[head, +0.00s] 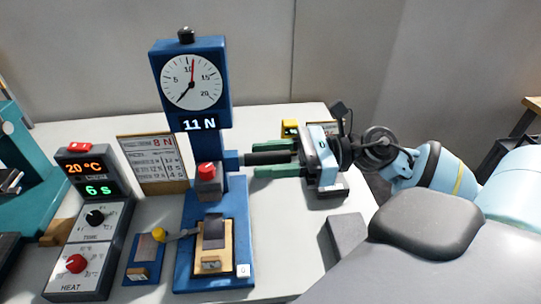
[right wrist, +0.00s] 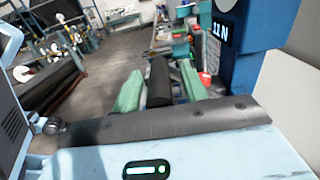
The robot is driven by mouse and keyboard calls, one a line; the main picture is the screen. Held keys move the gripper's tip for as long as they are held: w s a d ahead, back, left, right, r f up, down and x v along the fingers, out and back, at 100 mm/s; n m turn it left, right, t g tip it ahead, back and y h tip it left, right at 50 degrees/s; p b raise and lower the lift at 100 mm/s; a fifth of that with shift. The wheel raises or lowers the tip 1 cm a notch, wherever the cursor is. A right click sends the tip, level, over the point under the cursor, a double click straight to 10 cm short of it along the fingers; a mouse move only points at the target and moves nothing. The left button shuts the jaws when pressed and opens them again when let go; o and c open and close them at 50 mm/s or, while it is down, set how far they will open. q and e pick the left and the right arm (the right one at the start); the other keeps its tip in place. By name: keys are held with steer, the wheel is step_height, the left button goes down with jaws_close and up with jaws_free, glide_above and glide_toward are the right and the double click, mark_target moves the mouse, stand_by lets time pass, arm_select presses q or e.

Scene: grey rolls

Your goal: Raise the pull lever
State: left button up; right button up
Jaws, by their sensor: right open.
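The pull lever (head: 262,158) is a black grip that sticks out to the right, about level, from the blue test stand (head: 233,180). The stand carries a round dial and an "11 N" display (head: 199,124) at its top. My right gripper (head: 273,159) is open, with one green finger above the lever and one below it. In the right wrist view the lever (right wrist: 159,82) lies between the two green fingers, with narrow gaps visible beside it. Whether either finger touches it, I cannot tell. My left gripper is not in view.
A heater box (head: 90,222) reading "20 °C" and "6 s" stands left of the blue stand. A small blue block with a yellow knob (head: 158,235) is between them. A notice card (head: 154,160) stands behind. A grey block (head: 347,236) lies at right.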

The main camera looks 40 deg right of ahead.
jaws_close()
steer(key=shift+r, duration=0.1)
stand_by(0.3)
